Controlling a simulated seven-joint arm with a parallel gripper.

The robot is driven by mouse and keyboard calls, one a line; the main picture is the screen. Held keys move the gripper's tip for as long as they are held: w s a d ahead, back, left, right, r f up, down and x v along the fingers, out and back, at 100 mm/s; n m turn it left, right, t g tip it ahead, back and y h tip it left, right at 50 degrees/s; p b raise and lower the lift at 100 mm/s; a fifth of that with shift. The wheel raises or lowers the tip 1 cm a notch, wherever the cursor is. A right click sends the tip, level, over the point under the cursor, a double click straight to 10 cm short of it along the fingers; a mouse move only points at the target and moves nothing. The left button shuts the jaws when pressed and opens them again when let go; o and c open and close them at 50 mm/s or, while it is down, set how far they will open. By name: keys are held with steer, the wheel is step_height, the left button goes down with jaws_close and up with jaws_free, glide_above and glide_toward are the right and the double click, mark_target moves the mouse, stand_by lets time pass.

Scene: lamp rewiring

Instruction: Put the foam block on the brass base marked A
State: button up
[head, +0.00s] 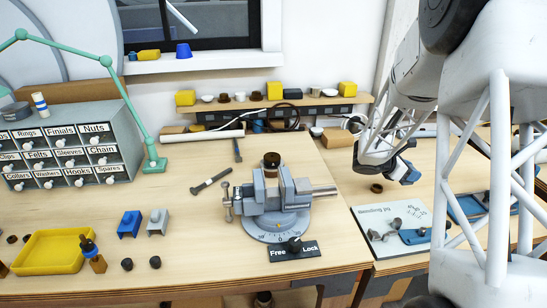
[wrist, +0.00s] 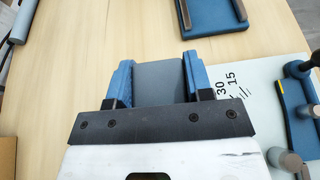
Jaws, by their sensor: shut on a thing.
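My gripper (wrist: 160,85) has blue finger pads and is shut on a grey block (wrist: 159,82), which looks like the foam block. In the head view my gripper (head: 405,170) hangs over the right bench, behind the bending jig, and the block cannot be made out there. I cannot find a base with a readable A mark in either view. A small dark brown round piece (head: 376,188) lies on the bench left of my gripper. A brown round part (head: 271,160) shows at the back of the vise.
The grey vise (head: 280,192) stands mid-bench on a round dial. The bending jig board (head: 385,248) lies front right, with a blue tray (head: 465,208) beside it. A labelled drawer cabinet (head: 75,150), a green lamp arm (head: 110,62) and a yellow tray (head: 50,252) are at left.

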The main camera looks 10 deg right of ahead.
steer(key=w+a+r+n+t, duration=0.1)
steer(key=w+a+r, duration=0.4)
steer(key=a, duration=0.5)
steer(key=w+a+r+n+t, duration=0.1)
steer(key=w+a+r+t, duration=0.1)
steer(key=w+a, duration=0.55)
step_height(320, 180, up, 8)
steer(key=n+t+y, duration=0.1)
steer(key=n+t, duration=0.2)
glide_above(274, 156)
steer(key=shift+w, duration=0.1)
steer(key=shift+f, duration=0.1)
steer(key=shift+g, duration=0.3)
steer(key=shift+f, duration=2.45)
steer(key=shift+f, duration=0.1)
steer(key=shift+f, duration=2.45)
steer(key=shift+f, duration=0.15)
